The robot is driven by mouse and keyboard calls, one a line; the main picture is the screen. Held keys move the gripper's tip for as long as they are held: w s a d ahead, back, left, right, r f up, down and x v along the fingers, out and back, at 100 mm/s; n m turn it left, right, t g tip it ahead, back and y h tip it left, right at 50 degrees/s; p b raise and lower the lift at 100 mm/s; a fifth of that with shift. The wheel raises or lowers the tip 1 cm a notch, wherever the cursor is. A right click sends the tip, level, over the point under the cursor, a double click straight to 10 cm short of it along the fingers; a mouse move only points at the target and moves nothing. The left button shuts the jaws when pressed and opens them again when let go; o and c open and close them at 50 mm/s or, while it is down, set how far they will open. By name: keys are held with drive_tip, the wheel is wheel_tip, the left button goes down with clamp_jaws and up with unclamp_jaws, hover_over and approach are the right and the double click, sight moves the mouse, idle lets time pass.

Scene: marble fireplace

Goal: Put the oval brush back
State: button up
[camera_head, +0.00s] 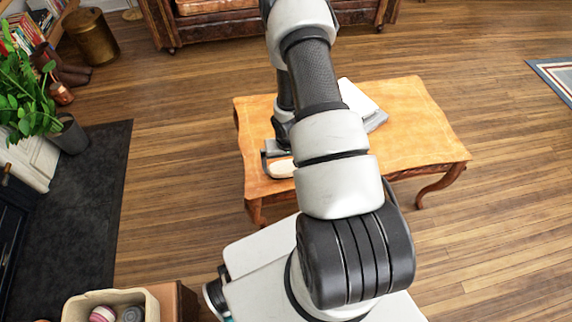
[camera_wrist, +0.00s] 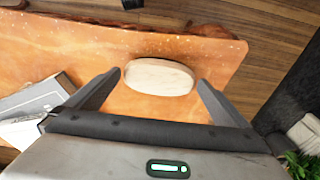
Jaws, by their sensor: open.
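The oval brush (camera_wrist: 160,77) is a pale wooden oval lying on the orange-brown table (camera_wrist: 60,45). In the head view the brush (camera_head: 281,168) is near the table's (camera_head: 420,125) left front edge, partly hidden by my arm. My gripper (camera_wrist: 160,80) is open, with one finger on each side of the brush in the wrist view. A gap shows between each finger and the brush. In the head view my gripper (camera_head: 277,158) is over the left part of the table, mostly hidden behind my arm. Its height above the table is hard to tell.
A white and grey box-like object (camera_head: 360,98) lies on the table right of my arm. A basket (camera_head: 110,303) with round items stands at bottom left. A potted plant (camera_head: 70,135) and dark rug (camera_head: 75,220) are left. A leather sofa (camera_head: 210,20) stands behind. Wooden floor is clear around the table.

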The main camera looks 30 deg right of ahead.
wheel_tip(320, 180, up, 11)
drive_tip(key=s+p, duration=0.1)
drive_tip(key=p, duration=0.1)
wheel_tip(320, 180, up, 14)
drive_tip(key=t+h, duration=0.1)
hover_over(287, 171)
drive_tip(key=w, duration=0.3)
wheel_tip(287, 171, up, 10)
drive_tip(key=s+a+n, duration=0.1)
drive_tip(key=s+a, duration=0.1)
drive_tip(key=a, duration=0.1)
drive_tip(key=s+a+r+n+t+y, duration=0.1)
drive_tip(key=s+a+r+t, duration=0.1)
drive_tip(key=s+a+r, duration=0.5)
drive_tip(key=s+a+r+n+t, duration=0.1)
drive_tip(key=s+a+r, duration=0.1)
drive_tip(key=s+r, duration=0.8)
wheel_tip(287, 171, up, 18)
drive_tip(key=w+p, duration=0.1)
drive_tip(key=p, duration=1.6)
drive_tip(key=shift+f, duration=0.1)
